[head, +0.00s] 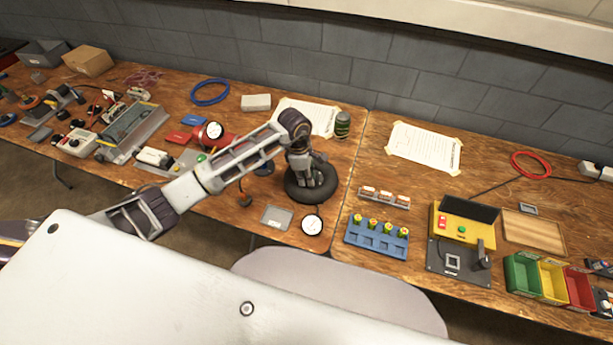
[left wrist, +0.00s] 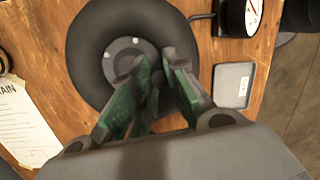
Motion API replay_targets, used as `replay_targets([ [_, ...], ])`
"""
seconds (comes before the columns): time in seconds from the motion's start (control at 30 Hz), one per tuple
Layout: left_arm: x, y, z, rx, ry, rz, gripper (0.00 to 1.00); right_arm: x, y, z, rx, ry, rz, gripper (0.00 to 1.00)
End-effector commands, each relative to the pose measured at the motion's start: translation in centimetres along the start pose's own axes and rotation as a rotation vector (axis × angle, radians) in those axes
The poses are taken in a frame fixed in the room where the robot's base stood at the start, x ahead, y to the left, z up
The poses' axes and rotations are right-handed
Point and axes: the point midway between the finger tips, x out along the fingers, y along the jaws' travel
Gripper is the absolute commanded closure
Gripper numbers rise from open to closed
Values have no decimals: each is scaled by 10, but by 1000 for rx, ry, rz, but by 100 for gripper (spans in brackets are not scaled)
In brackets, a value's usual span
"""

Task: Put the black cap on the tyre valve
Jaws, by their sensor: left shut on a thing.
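The black tyre (head: 325,192) lies flat near the front edge of the left table. It also shows in the left wrist view (left wrist: 90,50), with a grey hub in its centre. My left gripper (head: 305,180) points down over the tyre. In the left wrist view its green-padded fingers (left wrist: 160,68) reach over the hub and the tyre's near side. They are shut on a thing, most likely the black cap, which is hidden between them. I cannot make out the tyre valve. My right gripper is not in view.
A small grey tray (head: 275,217) and a round gauge (head: 312,225) lie by the front edge near the tyre. A dark green can (head: 342,124) stands behind it. A blue rack (head: 376,238) sits on the right table. Tools and boxes crowd the left side.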

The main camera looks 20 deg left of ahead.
Motion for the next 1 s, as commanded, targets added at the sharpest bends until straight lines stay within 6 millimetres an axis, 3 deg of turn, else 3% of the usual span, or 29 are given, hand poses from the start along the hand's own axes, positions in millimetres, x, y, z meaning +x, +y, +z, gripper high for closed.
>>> replay_targets([
  [0.03, 0, 0, 0, 0, 0, 0, 81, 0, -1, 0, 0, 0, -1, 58],
  [0.2, 0, 0, 0, 0, 0, 0, 60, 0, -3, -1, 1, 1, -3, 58],
  [0.67, -4, 0, 0, 0, 0, 1, 60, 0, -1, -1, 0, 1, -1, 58],
  [1.0, -39, 1, 0, 1, 0, 4, 60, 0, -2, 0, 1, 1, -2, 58],
])
